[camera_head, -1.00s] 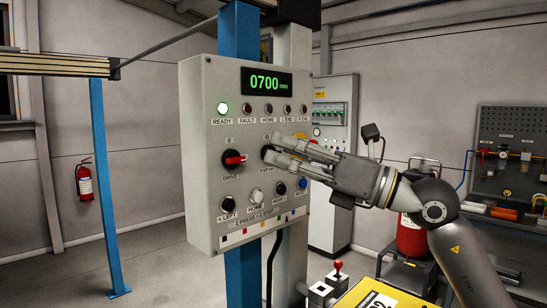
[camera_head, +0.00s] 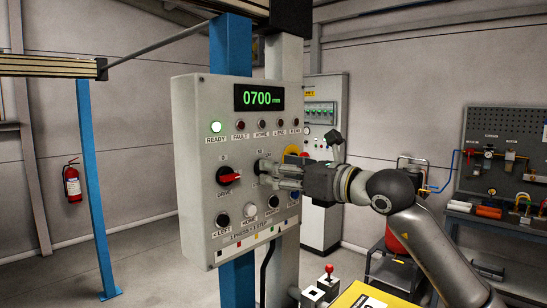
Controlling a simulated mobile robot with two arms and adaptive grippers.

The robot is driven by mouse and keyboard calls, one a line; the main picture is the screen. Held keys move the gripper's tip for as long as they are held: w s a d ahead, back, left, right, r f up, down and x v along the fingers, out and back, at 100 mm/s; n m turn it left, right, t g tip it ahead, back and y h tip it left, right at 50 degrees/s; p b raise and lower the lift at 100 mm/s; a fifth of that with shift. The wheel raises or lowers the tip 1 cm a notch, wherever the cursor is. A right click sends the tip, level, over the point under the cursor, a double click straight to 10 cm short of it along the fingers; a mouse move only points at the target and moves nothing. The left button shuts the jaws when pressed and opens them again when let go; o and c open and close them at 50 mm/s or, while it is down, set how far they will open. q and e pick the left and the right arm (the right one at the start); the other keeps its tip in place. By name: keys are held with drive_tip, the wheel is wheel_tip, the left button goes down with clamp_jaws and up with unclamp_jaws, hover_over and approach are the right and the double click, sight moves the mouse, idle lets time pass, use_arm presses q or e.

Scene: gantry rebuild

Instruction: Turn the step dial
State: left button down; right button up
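The step dial (camera_head: 262,166) is a small dark knob on the front of the grey control box, right of the red-handled drive switch (camera_head: 229,177). My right gripper (camera_head: 265,176) is at the dial, its fingers reaching in from the right. The fingers cover much of the dial and its label, so its setting is hidden. I cannot tell whether they grip it or only stand around it. My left gripper is out of view.
A row of push buttons (camera_head: 250,210) sits just below the fingers. A yellow-ringed button (camera_head: 291,151) is partly hidden behind my gripper. A red-knobbed lever (camera_head: 329,269) and a yellow surface (camera_head: 352,298) are low in front. The floor left of the box is clear.

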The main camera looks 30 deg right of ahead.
drive_tip(key=shift+p+x, duration=0.4)
drive_tip(key=shift+x, duration=0.85)
drive_tip(key=shift+c, duration=0.2)
drive_tip(key=c, duration=1)
